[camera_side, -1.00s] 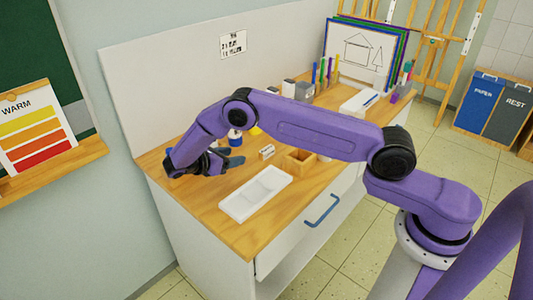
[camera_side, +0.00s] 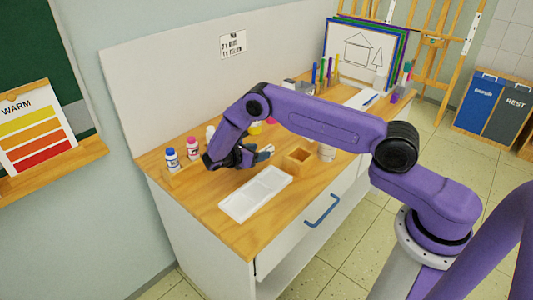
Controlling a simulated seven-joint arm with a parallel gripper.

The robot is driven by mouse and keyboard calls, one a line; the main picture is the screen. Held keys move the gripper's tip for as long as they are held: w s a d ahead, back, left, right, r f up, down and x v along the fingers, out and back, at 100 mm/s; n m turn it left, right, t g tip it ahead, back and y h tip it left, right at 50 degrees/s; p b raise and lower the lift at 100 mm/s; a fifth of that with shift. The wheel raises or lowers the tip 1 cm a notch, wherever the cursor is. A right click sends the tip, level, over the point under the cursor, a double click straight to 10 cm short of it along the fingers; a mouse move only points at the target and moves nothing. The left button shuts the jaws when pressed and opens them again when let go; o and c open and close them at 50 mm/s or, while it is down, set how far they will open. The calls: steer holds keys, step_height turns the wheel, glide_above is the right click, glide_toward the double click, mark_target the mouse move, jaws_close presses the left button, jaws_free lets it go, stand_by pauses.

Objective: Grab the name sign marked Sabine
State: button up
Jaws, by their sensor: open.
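A small pale block (camera_side: 267,149), which may be the name sign, stands on the wooden worktop just beyond my fingertips, left of a wooden box. Any lettering on it is too small to read, so I cannot confirm the name Sabine. My gripper (camera_side: 259,156) is open, low over the worktop and close beside the block. The gripper hides part of the block, and I cannot tell whether the fingers touch it or stand around it.
A white tray (camera_side: 255,194) lies in front of my gripper. The open wooden box (camera_side: 299,159) stands to the right. A wooden rack (camera_side: 181,174) with paint bottles is at the left. Pens and a framed drawing (camera_side: 362,55) stand farther back.

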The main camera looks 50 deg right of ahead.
steer(key=x, duration=0.4)
steer(key=shift+w+d+f, duration=0.15)
steer(key=shift+d+f, duration=0.05)
steer(key=shift+d, duration=0.15)
jaws_close()
